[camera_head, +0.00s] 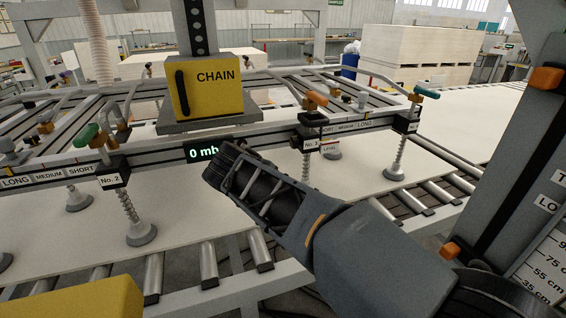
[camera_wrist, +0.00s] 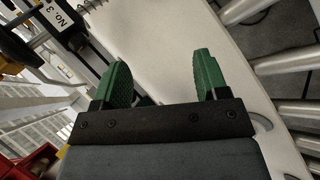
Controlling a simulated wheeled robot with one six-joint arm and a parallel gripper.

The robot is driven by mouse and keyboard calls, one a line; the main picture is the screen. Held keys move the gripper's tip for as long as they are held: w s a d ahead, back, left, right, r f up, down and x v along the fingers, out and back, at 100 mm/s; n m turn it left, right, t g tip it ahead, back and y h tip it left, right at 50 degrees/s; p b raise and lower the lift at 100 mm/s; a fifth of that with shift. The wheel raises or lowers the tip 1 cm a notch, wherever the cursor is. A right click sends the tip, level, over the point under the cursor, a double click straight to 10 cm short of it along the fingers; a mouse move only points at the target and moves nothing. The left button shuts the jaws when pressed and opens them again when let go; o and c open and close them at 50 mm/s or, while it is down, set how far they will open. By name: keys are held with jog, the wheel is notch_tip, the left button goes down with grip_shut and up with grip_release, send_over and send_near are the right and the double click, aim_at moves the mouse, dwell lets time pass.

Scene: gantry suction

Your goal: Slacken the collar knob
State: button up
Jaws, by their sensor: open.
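I cannot tell for sure which part is the collar knob. An orange knob-like handle (camera_head: 316,98) sits on the gantry beam above the No. 3 suction cup post, with a teal handle (camera_head: 426,92) to its right and a green one (camera_head: 87,135) at the No. 2 post. My gripper (camera_wrist: 161,62) shows green pads in the wrist view, open and empty, above a pale board (camera_wrist: 150,35). In the head view my arm reaches in front of the beam and hides the fingertips. The No. 3 label (camera_wrist: 60,18) shows at the wrist view's upper left.
A yellow CHAIN box (camera_head: 212,90) stands on the beam, above a display (camera_head: 203,151) reading 0 mb. Suction cups (camera_head: 141,234) rest on or near the board (camera_head: 90,250). Rollers (camera_head: 208,265) run along its front edge. A column with a cm scale (camera_head: 545,270) is at the right.

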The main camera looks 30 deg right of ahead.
aim_at(292, 144)
jog(key=w+d+r+n+t+h+b, duration=0.2)
jog(key=w+d+r+n+h+b, duration=0.15)
jog(key=w+r+h+b, duration=0.2)
jog(key=x, duration=1.4)
jog(key=shift+d+r, duration=0.15)
jog(key=shift+s, duration=0.1)
jog(key=shift+c, duration=0.5)
